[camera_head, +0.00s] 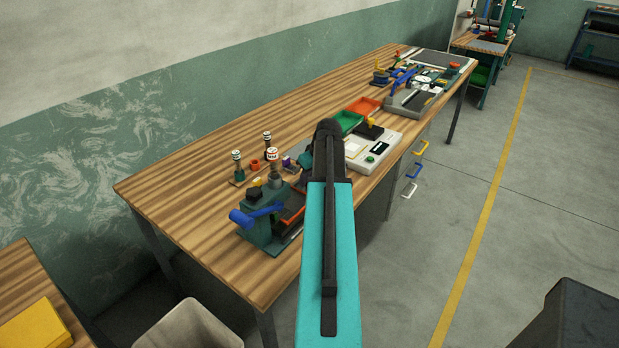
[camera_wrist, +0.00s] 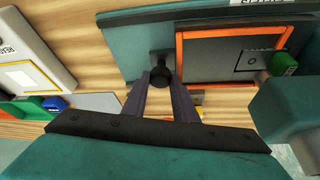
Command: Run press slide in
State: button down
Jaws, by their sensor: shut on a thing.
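The press (camera_head: 265,222) is a teal machine with a blue lever (camera_head: 257,213), at the near end of the workbench in the head view. Its dark slide with an orange rim (camera_head: 293,208) shows partly beside my arm. In the wrist view the orange-rimmed slide (camera_wrist: 176,50) lies over a teal base plate (camera_wrist: 120,45). A black slide knob (camera_wrist: 160,66) stands at the slide's left side. My gripper (camera_wrist: 166,82) is shut on this knob, with both fingers close around it. In the head view my arm hides the fingers and knob.
Several small stamps (camera_head: 270,158) stand behind the press. A white scale-like device (camera_head: 375,148) and green and orange trays (camera_head: 362,106) lie farther along the workbench (camera_head: 200,190). A grey bin (camera_head: 188,325) stands on the floor at the near left. The floor right of the bench is open.

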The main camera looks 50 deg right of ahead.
jog(key=c, duration=1.4)
grip_release()
jog(key=shift+a, duration=0.4)
jog(key=shift+c, duration=0.2)
jog(key=shift+d, duration=0.15)
jog(key=shift+r, duration=0.15)
jog(key=b+v, duration=0.3)
jog(key=v, duration=1)
jog(key=shift+r, duration=0.2)
jog(key=shift+s, duration=0.2)
